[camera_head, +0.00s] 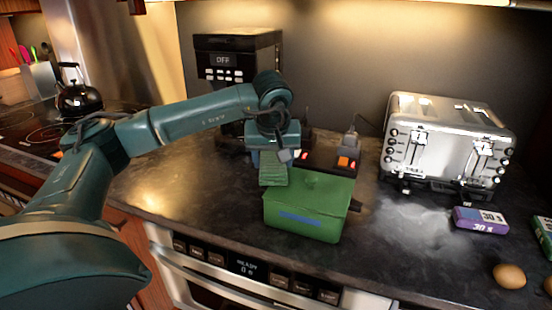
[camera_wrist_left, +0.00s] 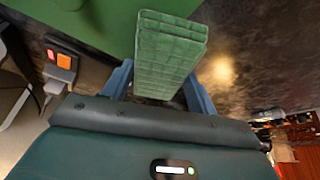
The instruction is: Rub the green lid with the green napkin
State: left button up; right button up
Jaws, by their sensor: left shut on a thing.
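The green napkin (camera_head: 274,176) looks like a folded, quilted block. My left gripper (camera_head: 274,158) is shut on it, and in the left wrist view the napkin (camera_wrist_left: 170,50) sits between the two blue fingers. The green lid (camera_head: 325,188) tops a green box (camera_head: 302,216) on the dark counter. The napkin is at the lid's left rear corner in the head view; I cannot tell whether they touch. A green surface, likely the lid (camera_wrist_left: 45,28), fills the upper left of the left wrist view. My right gripper is out of view.
A steel toaster (camera_head: 450,140) stands right of the box. A black coffee machine (camera_head: 238,80) is behind my left arm. A dark device with an orange switch (camera_head: 343,162) lies behind the box. Small boxes (camera_head: 480,219) and an egg (camera_head: 509,275) are at the right.

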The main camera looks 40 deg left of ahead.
pick_arm(q)
jog(key=shift+r+p, duration=2.6)
jog(key=shift+r, duration=0.35)
notch_tip(320, 180, up, 3)
jog(key=p, duration=0.2)
jog(key=shift+p, duration=0.4)
